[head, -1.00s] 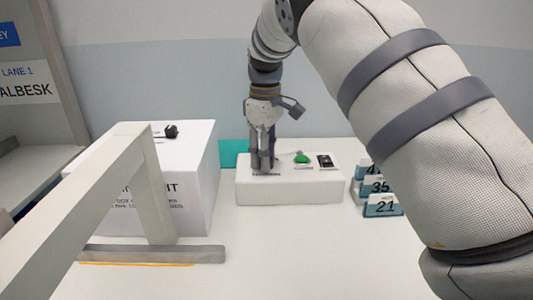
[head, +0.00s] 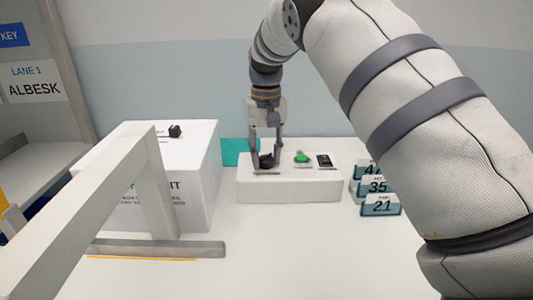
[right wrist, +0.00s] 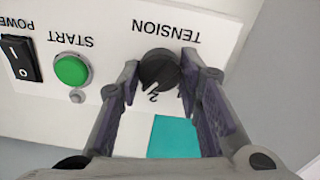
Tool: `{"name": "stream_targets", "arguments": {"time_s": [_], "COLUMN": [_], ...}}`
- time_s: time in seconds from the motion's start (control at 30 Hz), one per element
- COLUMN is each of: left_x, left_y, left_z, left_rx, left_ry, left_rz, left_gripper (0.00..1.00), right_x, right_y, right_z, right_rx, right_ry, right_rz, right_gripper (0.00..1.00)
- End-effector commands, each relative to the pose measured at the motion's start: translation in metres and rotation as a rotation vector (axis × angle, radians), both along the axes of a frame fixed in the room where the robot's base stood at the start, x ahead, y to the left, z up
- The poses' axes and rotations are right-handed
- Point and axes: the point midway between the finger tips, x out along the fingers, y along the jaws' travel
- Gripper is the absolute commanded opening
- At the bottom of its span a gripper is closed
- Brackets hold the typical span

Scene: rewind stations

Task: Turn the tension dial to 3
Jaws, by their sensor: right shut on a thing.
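The black tension dial (right wrist: 158,70) sits on a white control box (head: 290,188) under the printed word TENSION, which appears upside down in the right wrist view. A "2" shows beside the dial, with a light pointer mark close to it; the exact setting is hard to read. My right gripper (head: 266,166) points down over the left end of the box. Its two fingers stand on either side of the dial, shut on it; the gripper also shows in the right wrist view (right wrist: 158,82). My left gripper is not in view.
A green START button (head: 301,157) and a black power switch (head: 324,160) are right of the dial. Numbered cards (head: 380,205) stand at the box's right. A large white box (head: 196,190) and a pale frame (head: 95,190) stand left. The front table is clear.

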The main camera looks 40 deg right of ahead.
Motion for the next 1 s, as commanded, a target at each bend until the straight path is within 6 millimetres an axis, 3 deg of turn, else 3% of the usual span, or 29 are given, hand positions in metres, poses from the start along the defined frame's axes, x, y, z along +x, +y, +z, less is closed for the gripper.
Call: {"name": "stream_targets", "arguments": {"time_s": [0.4,0.97,1.0], "left_x": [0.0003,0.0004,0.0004], "left_y": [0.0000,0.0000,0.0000], "left_z": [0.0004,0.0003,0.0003], "left_rx": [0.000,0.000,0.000], "left_ry": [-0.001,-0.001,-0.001], "left_rz": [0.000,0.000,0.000], "left_gripper": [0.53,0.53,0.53], "right_x": [0.0001,0.0000,0.0000], "right_y": [0.0000,0.0000,-0.0001], "right_z": [-0.0005,-0.0008,-0.0008], "right_rx": [0.000,0.001,0.000], "right_ry": [0.000,0.001,0.001], "right_rz": [-0.173,-0.199,-0.199], "right_gripper": [0.04,0.04,0.39]}}
